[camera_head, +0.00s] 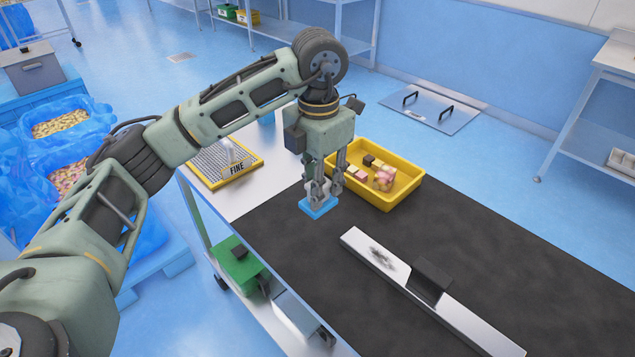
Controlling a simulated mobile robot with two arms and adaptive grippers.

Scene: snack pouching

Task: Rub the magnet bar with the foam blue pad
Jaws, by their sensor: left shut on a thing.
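The magnet bar (467,321) is a long silver bar lying slantwise on the dark mat, with a black block-like handle (433,276) near its middle. A dark smudge (383,257) shows on its upper-left part. My left gripper (321,199) points down at the mat's far left corner and is shut on the blue foam pad (318,208). The pad is flat and sits at or just above the mat; I cannot tell if it touches. The gripper is up and left of the bar, apart from it. My right gripper is not in view.
A yellow tray (398,199) with several small blocks stands close right of the gripper. A mesh screen marked FINE (237,169) lies at the table's far left. A green bin (238,264) is below the table's left edge. The mat (330,290) left of the bar is clear.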

